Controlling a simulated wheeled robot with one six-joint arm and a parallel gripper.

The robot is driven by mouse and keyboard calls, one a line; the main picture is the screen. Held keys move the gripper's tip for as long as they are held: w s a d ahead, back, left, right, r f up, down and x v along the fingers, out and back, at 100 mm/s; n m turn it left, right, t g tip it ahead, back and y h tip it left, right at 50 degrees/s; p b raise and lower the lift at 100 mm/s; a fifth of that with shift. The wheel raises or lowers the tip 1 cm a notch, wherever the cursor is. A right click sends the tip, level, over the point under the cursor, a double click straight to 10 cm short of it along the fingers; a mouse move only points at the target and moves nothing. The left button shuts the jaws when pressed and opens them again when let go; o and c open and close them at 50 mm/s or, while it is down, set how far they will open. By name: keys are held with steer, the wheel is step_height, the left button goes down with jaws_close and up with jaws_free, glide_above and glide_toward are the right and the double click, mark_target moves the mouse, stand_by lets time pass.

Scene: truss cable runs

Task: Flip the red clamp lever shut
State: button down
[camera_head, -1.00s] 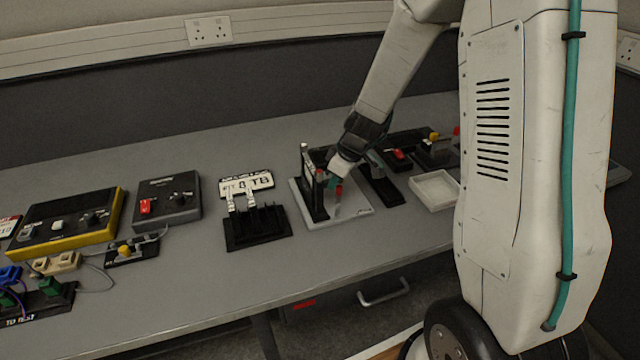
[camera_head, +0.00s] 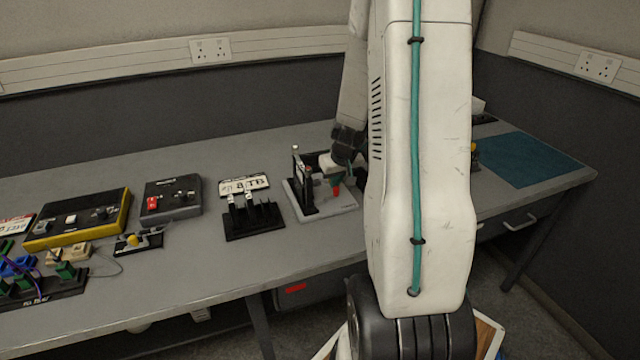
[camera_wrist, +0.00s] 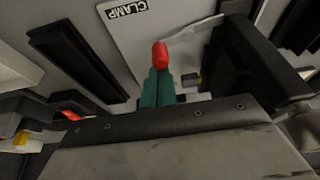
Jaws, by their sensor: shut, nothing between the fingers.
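The clamp stands on a pale base plate (camera_head: 338,203) on the bench, with a black upright frame (camera_head: 303,186) at its left. The wrist view shows the plate's "CLAMP" label (camera_wrist: 126,9). The red lever grip (camera_head: 336,190) is just below my gripper (camera_head: 337,181). In the wrist view the red grip (camera_wrist: 160,55) is at the tips of my teal fingers (camera_wrist: 157,88), and a pale bar (camera_wrist: 195,32) runs from near it toward the black frame. My fingers are together and hold nothing. Whether they touch the grip, and the lever's exact angle, I cannot tell.
A black rack with upright pale pieces (camera_head: 252,222) stands left of the clamp. Further left are a grey box (camera_head: 172,200) and a yellow-edged box (camera_head: 78,220). My arm hides the bench right of the clamp. A teal mat (camera_head: 530,160) lies at far right.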

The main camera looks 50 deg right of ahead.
steer(key=shift+s+d, duration=0.15)
steer(key=shift+d, duration=0.5)
steer(key=shift+r, duration=0.1)
steer(key=v, duration=0.9)
steer(key=shift+a+r, duration=0.2)
steer(key=shift+r, duration=0.2)
steer(key=shift+s, duration=0.1)
